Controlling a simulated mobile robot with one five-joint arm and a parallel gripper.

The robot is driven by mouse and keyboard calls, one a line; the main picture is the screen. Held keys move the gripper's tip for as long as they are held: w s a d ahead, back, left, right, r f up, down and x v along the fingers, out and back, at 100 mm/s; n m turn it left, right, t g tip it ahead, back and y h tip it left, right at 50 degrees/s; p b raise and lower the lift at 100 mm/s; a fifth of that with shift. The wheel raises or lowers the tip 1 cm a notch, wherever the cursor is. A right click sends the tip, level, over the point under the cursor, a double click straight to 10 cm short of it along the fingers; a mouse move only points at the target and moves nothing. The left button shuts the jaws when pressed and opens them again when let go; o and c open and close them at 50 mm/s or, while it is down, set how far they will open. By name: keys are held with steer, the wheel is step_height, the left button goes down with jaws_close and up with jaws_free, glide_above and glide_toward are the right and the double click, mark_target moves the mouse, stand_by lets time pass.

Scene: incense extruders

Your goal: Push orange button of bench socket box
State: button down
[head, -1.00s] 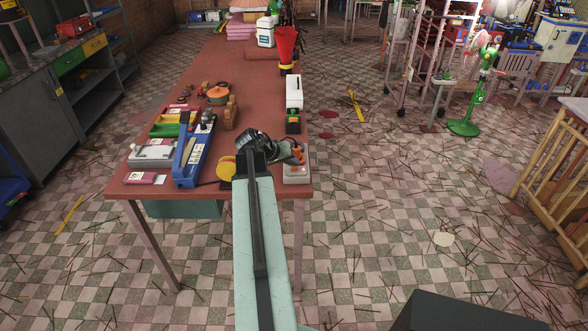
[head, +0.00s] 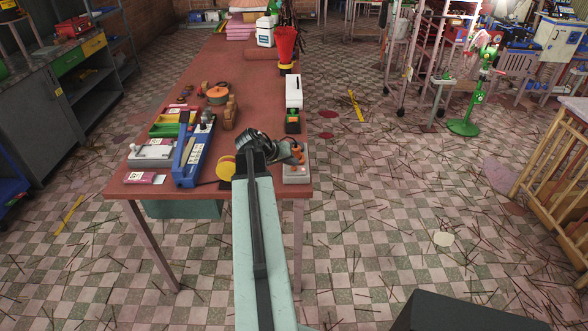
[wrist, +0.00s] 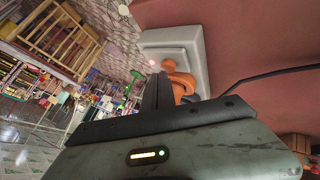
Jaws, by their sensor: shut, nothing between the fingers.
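The bench socket box (head: 297,178) is a small light-grey box at the front right corner of the red-brown table. In the wrist view the box (wrist: 192,38) fills the upper middle, with a pale panel and a small lit reddish spot (wrist: 152,62) near its edge. My gripper (head: 298,157) is shut and empty, with its tip over the far part of the box. In the wrist view its dark fingers (wrist: 158,88) point toward the box, and an orange curved part (wrist: 180,80) shows beside them. The orange button is not clearly visible. I cannot tell whether the tip touches the box.
A white box (head: 293,92) stands farther back along the right edge. A black cable (wrist: 270,72) runs beside the socket box. Open floor lies right of the table.

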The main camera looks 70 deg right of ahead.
mark_target(292, 168)
steer(key=shift+w+f, duration=0.1)
steer(key=shift+f, duration=0.3)
steer(key=shift+r, duration=0.5)
step_height(292, 168, up, 6)
steer(key=p, duration=0.6)
steer(key=shift+r+p, duration=0.15)
steer(key=shift+p, duration=0.25)
steer(key=shift+w, duration=0.15)
